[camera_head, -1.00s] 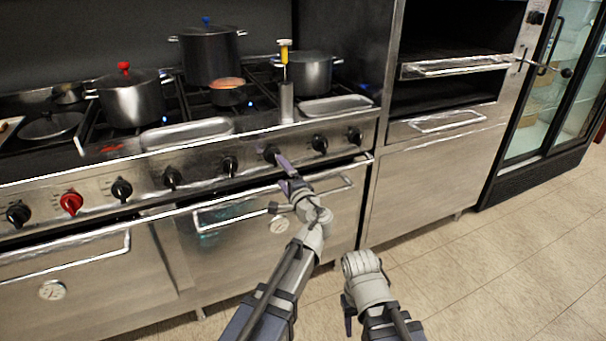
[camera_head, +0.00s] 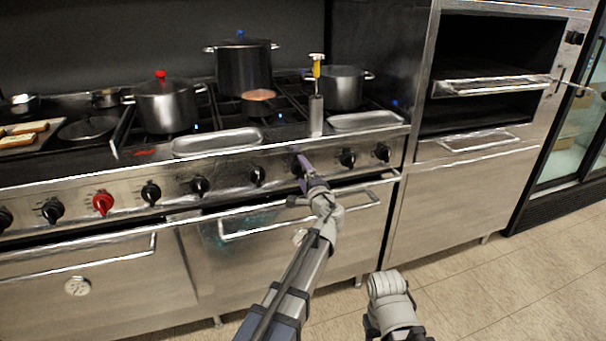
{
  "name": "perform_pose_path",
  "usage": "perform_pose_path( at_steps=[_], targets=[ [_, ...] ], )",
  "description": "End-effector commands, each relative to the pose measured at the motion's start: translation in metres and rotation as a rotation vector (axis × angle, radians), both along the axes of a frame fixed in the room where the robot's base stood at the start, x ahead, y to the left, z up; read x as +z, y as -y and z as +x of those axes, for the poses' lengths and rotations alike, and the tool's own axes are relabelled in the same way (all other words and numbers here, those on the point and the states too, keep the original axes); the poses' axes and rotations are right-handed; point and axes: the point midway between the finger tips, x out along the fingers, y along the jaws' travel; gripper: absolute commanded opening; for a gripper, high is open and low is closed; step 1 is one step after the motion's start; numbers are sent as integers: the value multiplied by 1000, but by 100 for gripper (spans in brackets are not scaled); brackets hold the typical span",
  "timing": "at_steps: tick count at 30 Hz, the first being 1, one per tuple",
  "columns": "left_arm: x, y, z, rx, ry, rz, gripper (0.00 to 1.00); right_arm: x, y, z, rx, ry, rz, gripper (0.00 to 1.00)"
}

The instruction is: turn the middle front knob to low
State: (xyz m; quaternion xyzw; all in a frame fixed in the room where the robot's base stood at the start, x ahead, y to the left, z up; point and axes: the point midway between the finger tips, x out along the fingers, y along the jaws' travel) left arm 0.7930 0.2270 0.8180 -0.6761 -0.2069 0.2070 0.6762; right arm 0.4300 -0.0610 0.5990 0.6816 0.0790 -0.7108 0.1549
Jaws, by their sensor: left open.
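A row of knobs runs along the steel front panel of the stove (camera_head: 228,180). Most are black, and one red knob (camera_head: 103,203) sits left of centre. My left gripper (camera_head: 302,166) is open at the third knob from the right and largely covers it; I cannot tell whether the jaws touch it or stand around it. To its left is a black knob (camera_head: 257,176), to its right another black knob (camera_head: 347,158). The pointer marks are too small to read. Of my right arm only grey wrist parts show at the bottom; its jaws are not visible.
Oven door handles (camera_head: 300,208) jut out below the knobs, close under my left wrist. On the stove stand a red-knobbed pot (camera_head: 167,108), a tall pot (camera_head: 243,72), another pot (camera_head: 342,90) and shallow steel trays (camera_head: 217,142). The tiled floor (camera_head: 500,275) at right is clear.

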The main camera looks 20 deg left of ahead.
Motion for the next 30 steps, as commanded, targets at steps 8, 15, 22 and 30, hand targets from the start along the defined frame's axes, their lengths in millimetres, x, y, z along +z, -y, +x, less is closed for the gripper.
perform_pose_path(
  at_steps=[8, 15, 22, 30],
  targets=[
    [0, 0, 0, 0, 0, 0, 86, 0, 0, 0, 0, 0, 0, 54],
    [0, 0, 0, 0, 0, 0, 59, 0, 0, 0, 0, 0, 0, 54],
    [0, 0, 0, 0, 0, 0, 33, 0, 0, 0, 0, 0, 0, 54],
    [0, 0, 0, 0, 0, -1, 9, 0, 0, 0, 0, 0, 0, 54]
  ],
)
